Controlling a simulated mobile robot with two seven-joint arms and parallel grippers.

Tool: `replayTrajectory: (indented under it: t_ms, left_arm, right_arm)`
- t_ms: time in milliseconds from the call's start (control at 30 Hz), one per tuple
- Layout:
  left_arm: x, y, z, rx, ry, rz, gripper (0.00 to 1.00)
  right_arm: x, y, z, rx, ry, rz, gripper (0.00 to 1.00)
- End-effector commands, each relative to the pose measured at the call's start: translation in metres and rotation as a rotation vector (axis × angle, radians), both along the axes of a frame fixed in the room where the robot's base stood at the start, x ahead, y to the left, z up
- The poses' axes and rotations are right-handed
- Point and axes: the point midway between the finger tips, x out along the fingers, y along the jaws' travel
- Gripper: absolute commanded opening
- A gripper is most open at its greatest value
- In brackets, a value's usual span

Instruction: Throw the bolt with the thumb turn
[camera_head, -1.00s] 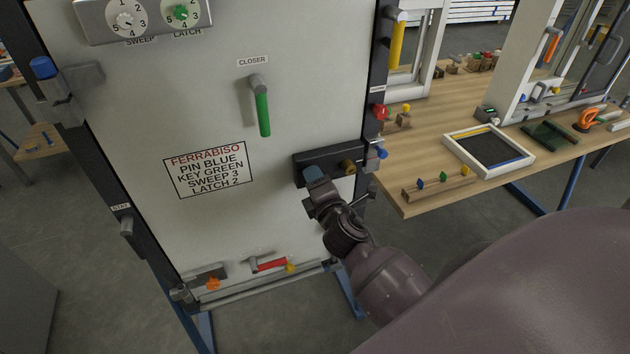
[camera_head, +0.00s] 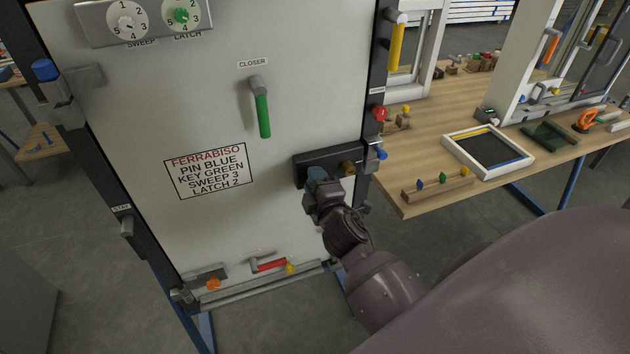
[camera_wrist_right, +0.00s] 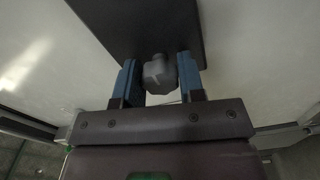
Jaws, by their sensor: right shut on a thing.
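A dark lock plate (camera_head: 328,158) is fixed on the right side of the pale door panel (camera_head: 215,120). It fills the top of the right wrist view (camera_wrist_right: 130,25) too. My right gripper (camera_head: 316,175) is at the plate's left part. In the right wrist view, its blue fingers (camera_wrist_right: 158,80) are on either side of a grey thumb turn (camera_wrist_right: 158,70) and shut on it. In the head view the gripper hides the thumb turn. My left gripper is out of view.
A green closer handle (camera_head: 263,115) and a printed label (camera_head: 210,170) are on the door. A red handle (camera_head: 270,265) is low on it. A wooden table (camera_head: 420,150) with a framed tray (camera_head: 488,152) stands close on the right.

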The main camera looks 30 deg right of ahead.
Motion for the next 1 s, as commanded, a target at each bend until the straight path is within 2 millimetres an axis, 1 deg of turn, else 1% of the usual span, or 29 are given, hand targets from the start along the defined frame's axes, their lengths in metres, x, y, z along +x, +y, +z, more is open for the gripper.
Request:
replayTrajectory:
  t_ms: [267, 300, 433, 767, 867, 1000]
  left_arm:
    - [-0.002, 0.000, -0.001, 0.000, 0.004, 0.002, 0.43]
    - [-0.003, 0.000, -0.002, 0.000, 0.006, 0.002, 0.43]
    - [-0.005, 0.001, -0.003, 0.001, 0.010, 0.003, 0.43]
    - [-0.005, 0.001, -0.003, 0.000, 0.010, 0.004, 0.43]
    - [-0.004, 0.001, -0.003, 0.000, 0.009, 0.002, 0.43]
    - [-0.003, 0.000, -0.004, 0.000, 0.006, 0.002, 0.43]
  right_arm:
    - [0.000, 0.000, 0.000, 0.000, 0.001, -0.001, 0.13]
    - [0.000, 0.000, 0.000, 0.000, 0.001, -0.001, 0.42]
    - [0.000, 0.000, 0.000, -0.001, 0.000, 0.000, 0.62]
    - [-0.002, 0.000, 0.000, -0.001, 0.000, 0.000, 0.62]
    - [-0.009, 0.002, -0.001, 0.000, 0.000, 0.000, 0.62]
    - [-0.029, 0.006, -0.001, 0.001, 0.002, -0.001, 0.62]
